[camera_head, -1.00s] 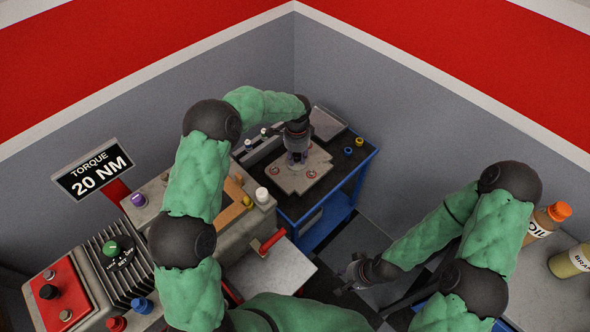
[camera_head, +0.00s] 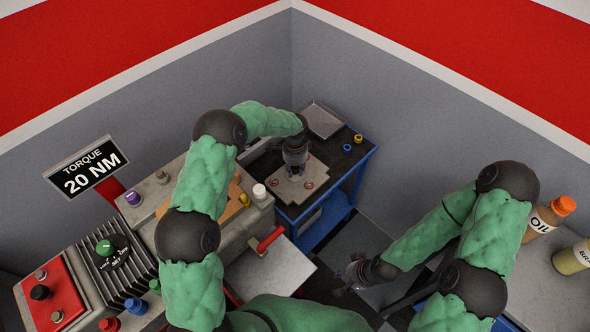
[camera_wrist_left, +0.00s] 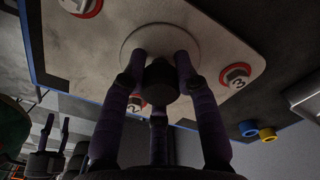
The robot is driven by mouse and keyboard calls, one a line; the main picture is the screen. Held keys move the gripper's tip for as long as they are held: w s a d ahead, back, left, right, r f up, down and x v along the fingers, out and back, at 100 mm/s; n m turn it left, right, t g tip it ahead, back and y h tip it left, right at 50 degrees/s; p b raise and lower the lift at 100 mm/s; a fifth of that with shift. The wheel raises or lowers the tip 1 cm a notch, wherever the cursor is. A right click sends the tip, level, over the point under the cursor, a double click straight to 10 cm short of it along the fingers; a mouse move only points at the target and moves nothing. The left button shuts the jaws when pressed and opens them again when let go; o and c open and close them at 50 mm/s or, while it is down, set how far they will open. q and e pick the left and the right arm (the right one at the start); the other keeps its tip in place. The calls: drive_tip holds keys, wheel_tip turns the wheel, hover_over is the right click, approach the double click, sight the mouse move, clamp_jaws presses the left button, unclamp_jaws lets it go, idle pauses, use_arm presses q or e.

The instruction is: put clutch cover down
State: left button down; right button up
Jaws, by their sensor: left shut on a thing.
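The clutch cover (camera_head: 308,186) is a pale grey plate with bolts in red rings. It is over the dark top of the blue-edged cart (camera_head: 345,175), and looks level. I cannot tell for sure whether it touches the cart top. My left gripper (camera_head: 295,172) comes down from above, shut on the cover's dark central knob. In the left wrist view the fingers (camera_wrist_left: 158,85) close around that knob, and bolts marked 2 and 3 show on the cover (camera_wrist_left: 85,55). My right gripper (camera_head: 347,277) is empty, its fingers spread, away from the cart.
Grey walls close off the back. A bench with a red handle (camera_head: 270,239) is at left. Oil bottles (camera_head: 548,217) stand at right.

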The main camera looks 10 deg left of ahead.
use_arm(q)
drive_tip(key=shift+f, duration=0.1)
drive_tip(key=c, duration=0.9)
unclamp_jaws()
drive_tip(key=shift+f, duration=0.1)
drive_tip(key=shift+c, duration=0.2)
wheel_tip(320, 180, up, 12)
drive_tip(key=p, duration=0.2)
drive_tip(key=shift+p, duration=0.35)
drive_tip(key=shift+r, duration=0.25)
